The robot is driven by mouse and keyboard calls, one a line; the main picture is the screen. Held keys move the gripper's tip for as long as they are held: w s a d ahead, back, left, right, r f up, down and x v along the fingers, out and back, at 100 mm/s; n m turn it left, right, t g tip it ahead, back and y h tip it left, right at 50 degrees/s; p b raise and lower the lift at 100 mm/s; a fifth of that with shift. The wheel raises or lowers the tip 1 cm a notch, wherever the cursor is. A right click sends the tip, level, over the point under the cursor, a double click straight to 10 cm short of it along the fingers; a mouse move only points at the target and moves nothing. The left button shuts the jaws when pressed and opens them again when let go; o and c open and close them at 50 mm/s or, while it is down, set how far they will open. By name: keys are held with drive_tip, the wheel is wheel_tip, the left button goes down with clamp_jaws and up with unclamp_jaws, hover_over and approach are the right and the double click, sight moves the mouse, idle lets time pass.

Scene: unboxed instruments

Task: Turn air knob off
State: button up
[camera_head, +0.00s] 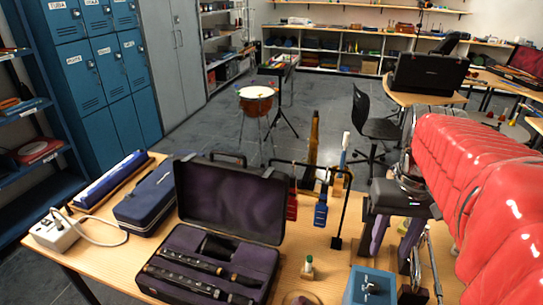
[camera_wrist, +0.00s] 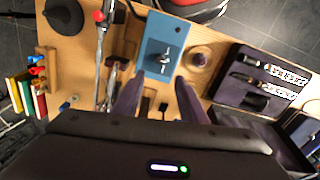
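A blue box (camera_head: 368,287) with a dark and silver knob (camera_head: 371,289) on its top stands near the table's front edge, right of centre. In the wrist view the blue box (camera_wrist: 173,47) lies just beyond my fingertips, with the knob (camera_wrist: 163,60) near its middle. No label on the knob is readable. My gripper (camera_head: 391,252) hangs over the table just behind and to the right of the box. In the wrist view my gripper (camera_wrist: 157,84) has its two purple fingers spread apart with nothing between them; they are apart from the knob.
An open black case (camera_head: 180,238) with dark woodwind pieces stands left of the box. A small bottle (camera_head: 307,267) stands between them. A black rack (camera_head: 338,228) with hanging coloured items is behind. A silver instrument (camera_head: 433,262) lies close to my gripper's right.

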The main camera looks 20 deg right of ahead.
sight(374, 286)
wheel_tip(374, 286, down, 13)
drive_tip(key=shift+f, duration=0.2)
idle(0.4)
clamp_jaws()
idle(0.4)
